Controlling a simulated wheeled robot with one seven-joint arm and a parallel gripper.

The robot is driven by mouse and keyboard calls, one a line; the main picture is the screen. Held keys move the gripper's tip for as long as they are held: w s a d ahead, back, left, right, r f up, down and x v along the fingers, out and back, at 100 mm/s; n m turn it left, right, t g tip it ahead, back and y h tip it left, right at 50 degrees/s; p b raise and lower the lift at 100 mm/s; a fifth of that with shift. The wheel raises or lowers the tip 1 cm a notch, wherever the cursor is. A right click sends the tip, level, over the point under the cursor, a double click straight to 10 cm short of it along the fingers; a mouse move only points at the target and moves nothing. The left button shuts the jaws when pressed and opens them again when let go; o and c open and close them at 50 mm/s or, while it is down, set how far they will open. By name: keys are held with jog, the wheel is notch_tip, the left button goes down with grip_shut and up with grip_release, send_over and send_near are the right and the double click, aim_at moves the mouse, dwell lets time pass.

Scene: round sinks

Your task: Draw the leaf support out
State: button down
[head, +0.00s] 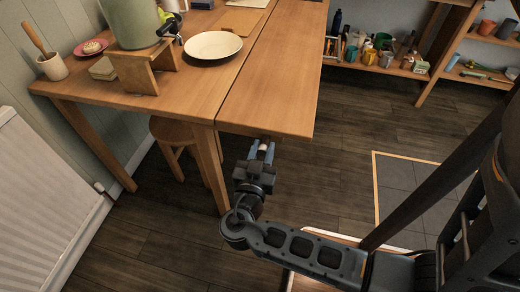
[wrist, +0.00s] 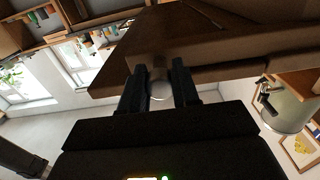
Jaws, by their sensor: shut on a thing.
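The wooden table (head: 185,75) has a leaf (head: 275,75) along its right side, which looks about level with the top. The leaf support is mostly hidden under the leaf in the head view. My gripper (head: 262,150) is low at the leaf's front edge, near the table leg. In the wrist view, my gripper's fingers (wrist: 158,88) are closed around a pale round knob (wrist: 160,91), against a wooden part that looks like the leaf support (wrist: 150,65). How far the support is out cannot be told.
A plate (head: 213,45), a green pot (head: 132,22) and a wooden stand (head: 146,72) are on the table. A stool (head: 172,135) is under it. Shelves (head: 390,65) stand at the back right. The dark floor (head: 330,170) around my arm is open.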

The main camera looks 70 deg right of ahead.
jog(key=shift+s+f, duration=0.35)
jog(key=c, duration=1)
grip_release()
jog(key=shift+o, duration=0.9)
jog(key=shift+w+r, duration=0.1)
jog(key=shift+r, duration=0.05)
jog(key=a, duration=0.8)
jog(key=shift+b, duration=0.45)
jog(key=shift+s, duration=0.2)
